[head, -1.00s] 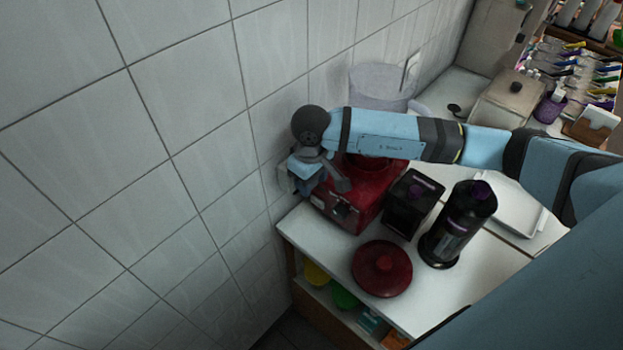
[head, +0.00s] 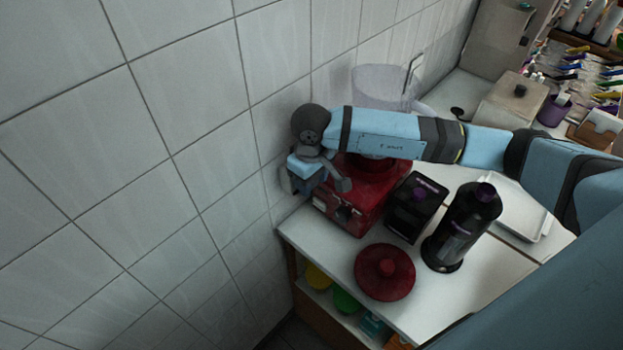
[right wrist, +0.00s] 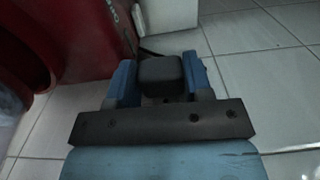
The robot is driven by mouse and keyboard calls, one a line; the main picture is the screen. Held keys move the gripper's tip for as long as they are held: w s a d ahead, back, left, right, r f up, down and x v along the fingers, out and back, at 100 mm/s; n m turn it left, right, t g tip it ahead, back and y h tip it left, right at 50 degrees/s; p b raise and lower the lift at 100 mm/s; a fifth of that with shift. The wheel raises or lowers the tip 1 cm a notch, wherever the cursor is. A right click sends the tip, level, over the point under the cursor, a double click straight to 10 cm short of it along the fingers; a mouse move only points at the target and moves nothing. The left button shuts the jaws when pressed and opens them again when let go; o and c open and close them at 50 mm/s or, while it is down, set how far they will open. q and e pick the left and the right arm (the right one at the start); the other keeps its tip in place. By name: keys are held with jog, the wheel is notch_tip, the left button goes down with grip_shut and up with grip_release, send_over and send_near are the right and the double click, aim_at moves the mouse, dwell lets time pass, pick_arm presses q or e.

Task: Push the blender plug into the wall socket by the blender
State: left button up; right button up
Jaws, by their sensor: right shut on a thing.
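My right gripper (head: 303,174) is at the tiled wall, at the left side of the red blender base (head: 345,216). In the right wrist view my right gripper (right wrist: 163,82) is shut on a dark, blocky plug (right wrist: 160,72), with one blue finger on each side of it. A short piece of dark cable (right wrist: 150,54) shows just beyond the plug. The red blender body also shows in the right wrist view (right wrist: 80,35). The wall socket cannot be made out now, and whether the plug touches it cannot be seen. My left gripper is not in view.
A black box (head: 415,210), a dark bottle (head: 462,230) and a round red lid (head: 384,272) stand on the white counter (head: 320,247). The tiled wall (head: 130,150) is bare on the left.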

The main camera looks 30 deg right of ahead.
jog(key=shift+w+a, duration=0.1)
jog(key=shift+w, duration=0.15)
dwell(0.3)
jog(key=shift+s+b, duration=0.25)
jog(key=shift+b, duration=0.1)
jog(key=shift+s+d, duration=0.3)
jog(key=shift+s, duration=0.25)
jog(key=shift+w+a+b, duration=0.3)
jog(key=shift+w+b, duration=0.5)
jog(key=shift+b, duration=0.35)
dwell(1.2)
jog(key=o, duration=1)
jog(key=shift+o, duration=0.2)
